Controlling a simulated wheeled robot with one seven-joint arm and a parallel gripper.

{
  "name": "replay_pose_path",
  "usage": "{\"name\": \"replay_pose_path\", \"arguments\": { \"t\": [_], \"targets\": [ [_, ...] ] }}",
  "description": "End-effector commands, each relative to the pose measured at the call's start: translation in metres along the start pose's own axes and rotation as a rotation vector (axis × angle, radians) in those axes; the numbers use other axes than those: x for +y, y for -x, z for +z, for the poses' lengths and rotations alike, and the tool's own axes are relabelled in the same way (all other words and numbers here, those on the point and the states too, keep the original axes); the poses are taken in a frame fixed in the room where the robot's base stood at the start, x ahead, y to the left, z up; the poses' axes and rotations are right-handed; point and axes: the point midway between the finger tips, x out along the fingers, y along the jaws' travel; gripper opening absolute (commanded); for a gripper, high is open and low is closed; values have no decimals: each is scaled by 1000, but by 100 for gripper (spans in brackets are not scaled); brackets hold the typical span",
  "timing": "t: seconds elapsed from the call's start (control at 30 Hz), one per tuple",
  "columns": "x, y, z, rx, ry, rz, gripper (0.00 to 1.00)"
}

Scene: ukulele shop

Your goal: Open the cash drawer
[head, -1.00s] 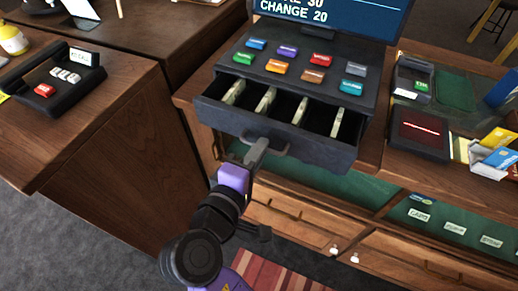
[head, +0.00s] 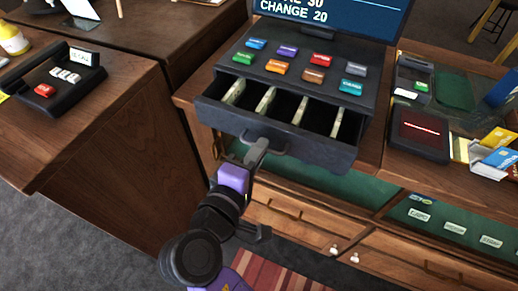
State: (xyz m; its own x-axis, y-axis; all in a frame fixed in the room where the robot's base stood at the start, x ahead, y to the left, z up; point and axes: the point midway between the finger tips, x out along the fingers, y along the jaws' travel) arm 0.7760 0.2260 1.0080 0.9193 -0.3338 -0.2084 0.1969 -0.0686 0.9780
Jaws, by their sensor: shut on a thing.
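The dark cash drawer (head: 318,145) stands pulled out of the register, below its rows of coloured keys. Several compartments show inside, with banknotes (head: 267,99) standing between dark gaps. A grey bar handle (head: 280,143) is on the drawer's front face. My gripper (head: 258,150) is shut on the left part of this handle, with my arm coming up from below. The fingertips are small in the picture and partly overlap the handle.
A register screen (head: 330,18) reads "CHANGE 20". A card reader (head: 418,135) and cards (head: 497,160) lie on the right counter. Wooden drawers (head: 290,222) are below.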

Motion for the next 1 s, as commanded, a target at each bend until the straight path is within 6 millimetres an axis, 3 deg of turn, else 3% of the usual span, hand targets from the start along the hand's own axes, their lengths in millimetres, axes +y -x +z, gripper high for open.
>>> {"name": "replay_pose_path", "arguments": {
  "t": [0.33,0.7,1.0],
  "targets": [
    [-1,3,0,1,2,-2,0],
    [-14,71,-1,3,4,-2,0],
    [-18,79,0,2,2,-2,0]
  ]
}}
